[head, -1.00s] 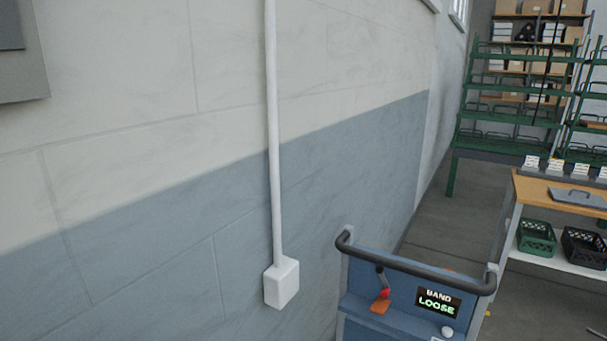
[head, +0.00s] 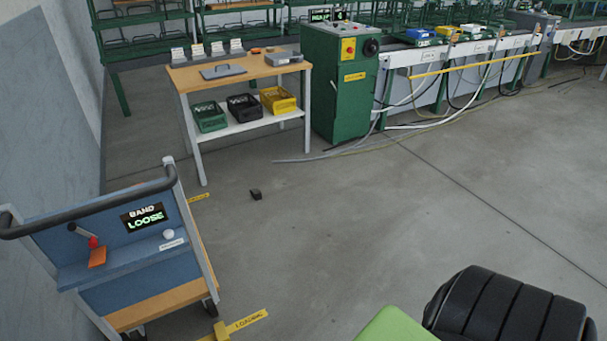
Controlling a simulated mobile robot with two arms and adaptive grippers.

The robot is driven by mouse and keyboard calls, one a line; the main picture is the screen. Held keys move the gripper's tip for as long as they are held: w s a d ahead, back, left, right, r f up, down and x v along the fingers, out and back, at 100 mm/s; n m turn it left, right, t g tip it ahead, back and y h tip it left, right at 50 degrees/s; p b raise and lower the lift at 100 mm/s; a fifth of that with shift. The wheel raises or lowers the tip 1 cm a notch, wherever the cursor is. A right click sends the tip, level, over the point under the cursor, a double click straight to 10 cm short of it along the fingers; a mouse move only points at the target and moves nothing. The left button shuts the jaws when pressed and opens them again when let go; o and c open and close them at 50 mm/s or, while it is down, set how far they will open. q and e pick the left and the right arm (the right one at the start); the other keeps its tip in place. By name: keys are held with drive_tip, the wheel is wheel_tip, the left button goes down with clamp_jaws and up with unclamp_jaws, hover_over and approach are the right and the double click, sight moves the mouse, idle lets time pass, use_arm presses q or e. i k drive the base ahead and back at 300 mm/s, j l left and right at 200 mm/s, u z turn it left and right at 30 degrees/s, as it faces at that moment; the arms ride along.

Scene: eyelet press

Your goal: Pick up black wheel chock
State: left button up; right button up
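A small black wheel chock (head: 256,195) lies alone on the grey concrete floor in the head view, left of the middle. It is between the blue cart and the wooden-topped workbench, and nothing touches it. Neither of my grippers shows in the head view. A green and black padded shape at the bottom right covers part of the floor.
A blue cart (head: 120,258) with a "BAND LOOSE" display stands at the lower left by the wall. A workbench (head: 240,68) with crates (head: 278,100) below stands behind the chock. A green cabinet (head: 338,90) trails hoses on the floor. The floor (head: 400,215) right of the chock is open.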

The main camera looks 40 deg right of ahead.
sight(257, 195)
drive_tip(key=z, duration=1.05)
drive_tip(key=i+l+z, duration=0.45)
drive_tip(key=i+z, duration=0.4)
drive_tip(key=i, duration=0.8)
